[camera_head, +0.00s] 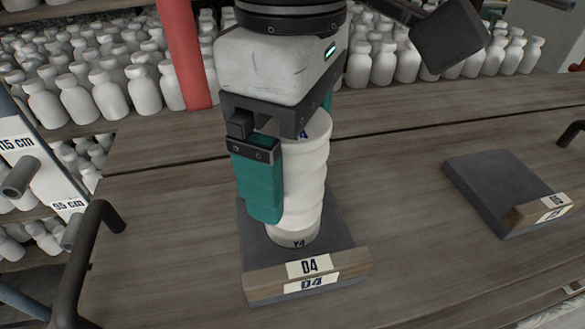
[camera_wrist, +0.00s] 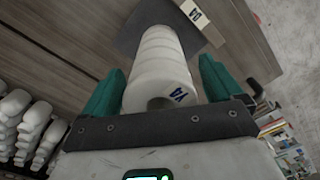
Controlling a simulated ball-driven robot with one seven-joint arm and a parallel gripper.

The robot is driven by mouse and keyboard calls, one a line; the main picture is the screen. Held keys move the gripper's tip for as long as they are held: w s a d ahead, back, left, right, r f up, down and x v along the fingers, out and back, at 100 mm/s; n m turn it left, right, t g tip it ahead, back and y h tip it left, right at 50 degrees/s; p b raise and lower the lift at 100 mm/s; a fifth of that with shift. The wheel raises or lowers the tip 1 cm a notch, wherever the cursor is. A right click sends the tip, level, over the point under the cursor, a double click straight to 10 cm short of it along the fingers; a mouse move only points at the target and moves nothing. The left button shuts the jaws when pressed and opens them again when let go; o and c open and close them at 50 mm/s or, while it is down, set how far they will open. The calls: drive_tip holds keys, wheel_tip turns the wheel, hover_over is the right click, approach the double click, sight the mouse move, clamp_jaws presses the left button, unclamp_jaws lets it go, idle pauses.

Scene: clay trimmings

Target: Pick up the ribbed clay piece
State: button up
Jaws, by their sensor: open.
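The ribbed clay piece (camera_head: 305,185) is a white, upright cylinder with rounded ribs. It stands on a dark grey pad (camera_head: 340,235) whose wooden front strip is labelled D4. Dark lettering shows near its base and top. In the wrist view the ribbed piece (camera_wrist: 163,65) lies between the two teal fingers, with its hollow top end towards me. My gripper (camera_head: 285,200) points down around the piece, one teal finger in front of its left side. The other finger is mostly hidden behind the piece. In the wrist view my gripper (camera_wrist: 160,85) is open, with a gap beside the left finger.
A second dark pad (camera_head: 490,185) with a wooden label strip lies to the right, empty. Many white bottles (camera_head: 110,90) crowd shelves at the back and left. A red post (camera_head: 184,55) rises behind. The wooden table (camera_head: 410,200) is bare between the pads.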

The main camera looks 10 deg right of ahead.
drive_tip(key=shift+f, duration=0.5)
drive_tip(key=c, duration=1.5)
drive_tip(key=shift+c, duration=0.4)
drive_tip(key=shift+r, duration=0.2)
